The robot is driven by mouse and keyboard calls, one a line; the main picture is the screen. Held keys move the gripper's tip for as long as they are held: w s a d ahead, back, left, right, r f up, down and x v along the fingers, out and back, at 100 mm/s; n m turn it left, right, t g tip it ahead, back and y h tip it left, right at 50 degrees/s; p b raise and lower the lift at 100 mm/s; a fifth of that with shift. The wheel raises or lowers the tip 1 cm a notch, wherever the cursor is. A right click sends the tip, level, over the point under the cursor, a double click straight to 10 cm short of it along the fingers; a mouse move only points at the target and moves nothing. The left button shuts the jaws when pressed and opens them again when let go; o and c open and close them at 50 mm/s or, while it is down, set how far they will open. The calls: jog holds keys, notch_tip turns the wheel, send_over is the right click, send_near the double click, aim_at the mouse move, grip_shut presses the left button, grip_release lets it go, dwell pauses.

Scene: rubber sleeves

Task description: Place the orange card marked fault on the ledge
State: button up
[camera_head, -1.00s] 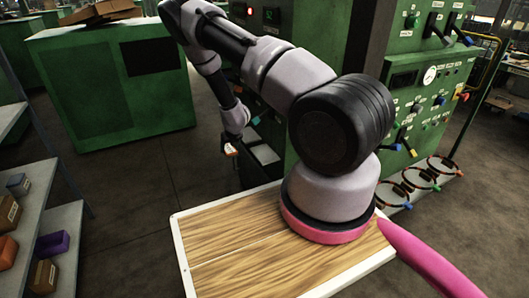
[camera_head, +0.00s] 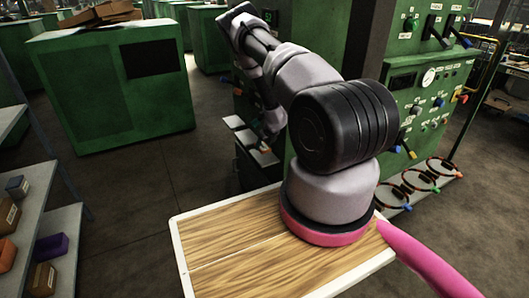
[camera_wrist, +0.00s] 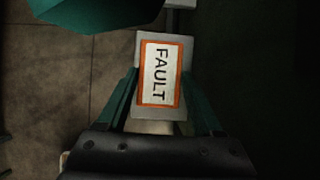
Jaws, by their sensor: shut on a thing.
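The orange-bordered card marked FAULT (camera_wrist: 160,73) is between the two green fingers of my gripper (camera_wrist: 162,88) in the wrist view. My gripper is shut on it. A pale grey plate (camera_wrist: 155,127) shows around and below the card; whether the card touches it I cannot tell. In the head view my gripper (camera_head: 266,143) is at the right side of a low dark ledge topped with pale plates (camera_head: 247,138), beside the green cabinet. The card is very small there, and my arm hides part of the ledge.
A green control panel (camera_head: 425,100) with levers and knobs stands at the right. A large green cabinet (camera_head: 105,85) stands at left. Shelves with small boxes (camera_head: 52,245) are at lower left. The floor between is clear.

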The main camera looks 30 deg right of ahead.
aim_at(266, 148)
notch_tip(266, 148, down, 3)
jog(key=shift+f, duration=0.2)
jog(key=shift+d+f, duration=0.15)
jog(key=shift+f, duration=0.05)
jog(key=shift+f, duration=0.15)
jog(key=o, duration=1.1)
